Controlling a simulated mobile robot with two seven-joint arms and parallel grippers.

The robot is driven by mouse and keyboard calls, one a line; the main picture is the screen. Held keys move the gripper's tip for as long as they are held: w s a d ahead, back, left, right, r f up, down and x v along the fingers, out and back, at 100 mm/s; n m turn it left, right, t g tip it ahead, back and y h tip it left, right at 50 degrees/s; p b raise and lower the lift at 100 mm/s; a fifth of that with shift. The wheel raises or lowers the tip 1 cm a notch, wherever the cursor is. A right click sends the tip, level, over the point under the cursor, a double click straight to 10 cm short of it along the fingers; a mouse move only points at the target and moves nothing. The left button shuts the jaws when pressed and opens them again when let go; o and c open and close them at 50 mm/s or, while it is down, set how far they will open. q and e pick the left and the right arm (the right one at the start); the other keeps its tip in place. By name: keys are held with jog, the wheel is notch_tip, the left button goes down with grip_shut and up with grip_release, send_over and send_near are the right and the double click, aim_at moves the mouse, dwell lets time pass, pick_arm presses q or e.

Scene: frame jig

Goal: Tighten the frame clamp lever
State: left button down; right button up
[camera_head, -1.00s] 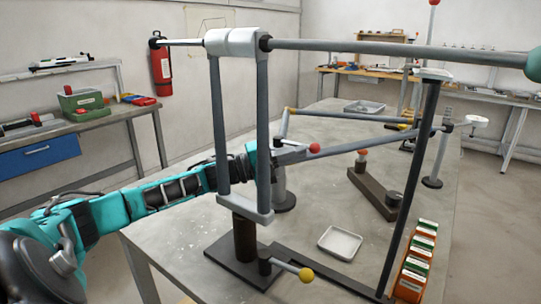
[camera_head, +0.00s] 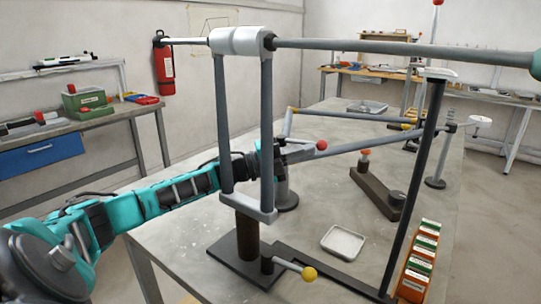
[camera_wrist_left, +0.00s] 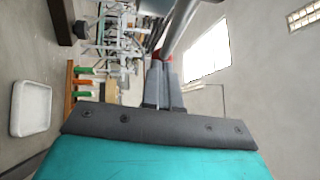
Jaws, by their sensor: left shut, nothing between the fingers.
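A lever with a red ball knob (camera_head: 321,145) sits at the frame's middle joint, behind the two grey uprights (camera_head: 266,130). The red knob also shows in the left wrist view (camera_wrist_left: 158,57), just past the fingertips. My left gripper (camera_head: 296,152) reaches in behind the uprights, shut and empty, close to the red knob. Its grey fingers also show in the left wrist view (camera_wrist_left: 163,84). I cannot tell whether they touch the lever. A second lever with a yellow ball knob (camera_head: 309,273) is low at the stand's base. My right gripper is out of view.
A long grey tube (camera_head: 400,50) crosses above, and a dark slanted post (camera_head: 412,190) stands at right. A white tray (camera_head: 343,242) and a rack of orange and green boxes (camera_head: 420,262) are on the table (camera_head: 185,250). A dark block (camera_head: 378,193) lies behind.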

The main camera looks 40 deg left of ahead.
pick_arm(q)
jog(key=v, duration=1.3)
dwell(0.4)
